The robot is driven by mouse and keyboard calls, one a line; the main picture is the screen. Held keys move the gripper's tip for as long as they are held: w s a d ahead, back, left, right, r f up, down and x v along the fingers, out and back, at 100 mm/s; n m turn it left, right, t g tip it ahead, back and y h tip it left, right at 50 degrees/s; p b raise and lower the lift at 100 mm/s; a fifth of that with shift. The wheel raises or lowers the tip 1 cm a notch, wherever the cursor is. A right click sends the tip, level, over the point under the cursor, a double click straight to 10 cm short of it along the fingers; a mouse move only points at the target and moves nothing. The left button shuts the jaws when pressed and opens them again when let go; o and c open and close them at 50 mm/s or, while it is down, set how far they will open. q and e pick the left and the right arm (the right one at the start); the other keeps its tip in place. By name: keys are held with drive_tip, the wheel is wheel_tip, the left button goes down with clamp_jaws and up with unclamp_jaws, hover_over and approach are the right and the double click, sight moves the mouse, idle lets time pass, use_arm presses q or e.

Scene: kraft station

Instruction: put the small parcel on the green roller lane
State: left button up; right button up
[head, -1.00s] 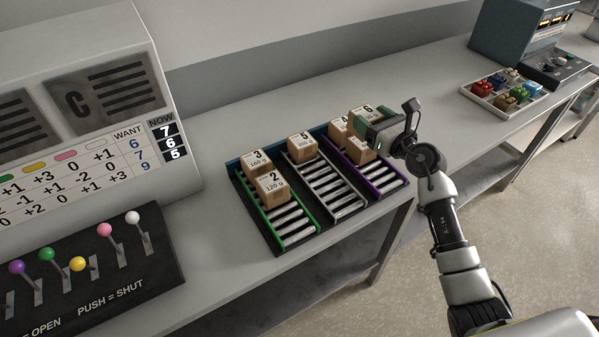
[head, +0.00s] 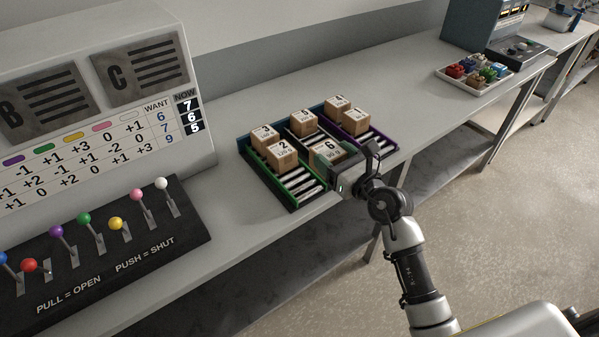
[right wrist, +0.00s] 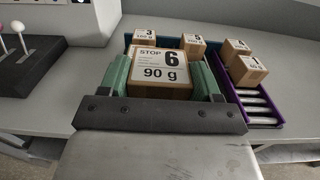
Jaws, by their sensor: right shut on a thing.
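My right gripper (head: 334,160) is shut on the brown parcel labelled 6, 90 g (head: 327,150). The right wrist view shows this parcel (right wrist: 160,82) between two green finger pads. The green roller lane (head: 300,192) is the leftmost lane. Parcel 3 (head: 264,136) and parcel 2 (head: 282,156) sit on its back and middle; the rollers at its front end are bare. My left gripper is not in view.
Parcel 5 (head: 303,122) stands at the back of the middle lane. Parcels 4 (head: 336,108) and 1 (head: 355,122) stand on the purple lane (head: 385,146). A lever box (head: 120,245) and display panel stand left. A parts tray (head: 446,78) is at the back right.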

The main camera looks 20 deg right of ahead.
drive_tip(key=w+a+f, duration=0.2)
drive_tip(key=a, duration=0.1)
drive_tip(key=w+a+f, duration=0.1)
drive_tip(key=w+a, duration=0.1)
drive_tip(key=shift+f, duration=0.5)
wheel_tip(320, 180, down, 4)
drive_tip(key=shift+r+b, duration=0.2)
drive_tip(key=shift+b, duration=0.7)
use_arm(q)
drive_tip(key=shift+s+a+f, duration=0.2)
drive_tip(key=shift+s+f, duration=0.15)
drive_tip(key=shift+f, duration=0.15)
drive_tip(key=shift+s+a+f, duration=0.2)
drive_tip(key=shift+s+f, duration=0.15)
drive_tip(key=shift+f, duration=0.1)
use_arm(e)
drive_tip(key=shift+f, duration=0.15)
drive_tip(key=shift+f, duration=0.1)
drive_tip(key=o, duration=0.9)
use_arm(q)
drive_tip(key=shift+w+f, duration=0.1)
use_arm(e)
drive_tip(key=shift+o, duration=0.2)
